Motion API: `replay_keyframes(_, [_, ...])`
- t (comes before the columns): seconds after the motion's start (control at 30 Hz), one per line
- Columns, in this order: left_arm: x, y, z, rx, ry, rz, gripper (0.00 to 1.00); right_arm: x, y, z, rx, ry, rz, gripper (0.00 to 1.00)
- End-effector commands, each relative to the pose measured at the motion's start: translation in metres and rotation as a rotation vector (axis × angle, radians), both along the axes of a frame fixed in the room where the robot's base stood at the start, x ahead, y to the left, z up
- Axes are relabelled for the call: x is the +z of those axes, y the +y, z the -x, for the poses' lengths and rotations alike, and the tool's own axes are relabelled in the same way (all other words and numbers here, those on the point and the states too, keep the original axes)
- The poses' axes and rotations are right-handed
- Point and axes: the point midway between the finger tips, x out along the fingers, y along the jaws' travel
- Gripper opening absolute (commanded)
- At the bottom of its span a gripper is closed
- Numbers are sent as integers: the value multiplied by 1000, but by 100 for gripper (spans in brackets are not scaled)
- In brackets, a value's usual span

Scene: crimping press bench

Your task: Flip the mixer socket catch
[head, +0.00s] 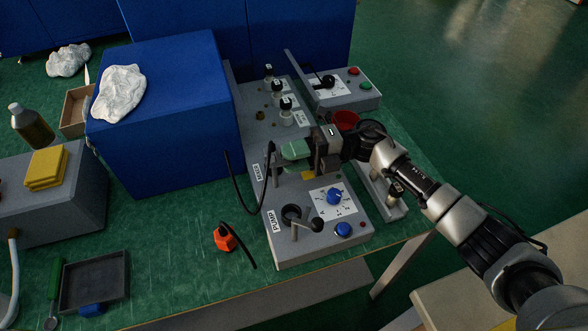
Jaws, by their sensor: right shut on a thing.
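The grey bench console carries a label that seems to read MIXER (256,173), and a PUMP label (276,221) nearer the front. A green piece (295,149), seemingly the mixer socket catch, stands beside the mixer label. My right gripper (312,157) reaches in from the right and is shut on this green piece. The fingers hide part of it, so its exact position cannot be told. A black cable (239,199) loops from the mixer side down to the left. My left gripper is not in view.
An orange plug (224,239) with a black lead lies on the green bench in front. A big blue box (170,130) stands left. A red cup (346,120) is behind my gripper.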

Motion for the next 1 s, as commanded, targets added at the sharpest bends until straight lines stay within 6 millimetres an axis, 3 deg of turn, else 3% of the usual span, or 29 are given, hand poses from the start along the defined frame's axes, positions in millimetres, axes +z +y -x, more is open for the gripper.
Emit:
replay_keyframes(0.13, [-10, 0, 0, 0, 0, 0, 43, 6, 1, -4, 30, -7, -13, 5])
replay_keyframes(0.6, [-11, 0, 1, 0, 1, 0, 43, 9, 1, -5, 42, -7, -14, 5])
replay_keyframes(0.63, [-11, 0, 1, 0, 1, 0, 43, 9, 1, -5, 42, -7, -14, 33])
replay_keyframes(0.73, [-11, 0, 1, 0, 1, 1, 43, 9, 1, -4, 42, -8, -13, 48])
replay_keyframes(1.0, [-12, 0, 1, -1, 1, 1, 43, 4, 1, -3, 43, -3, -6, 48])
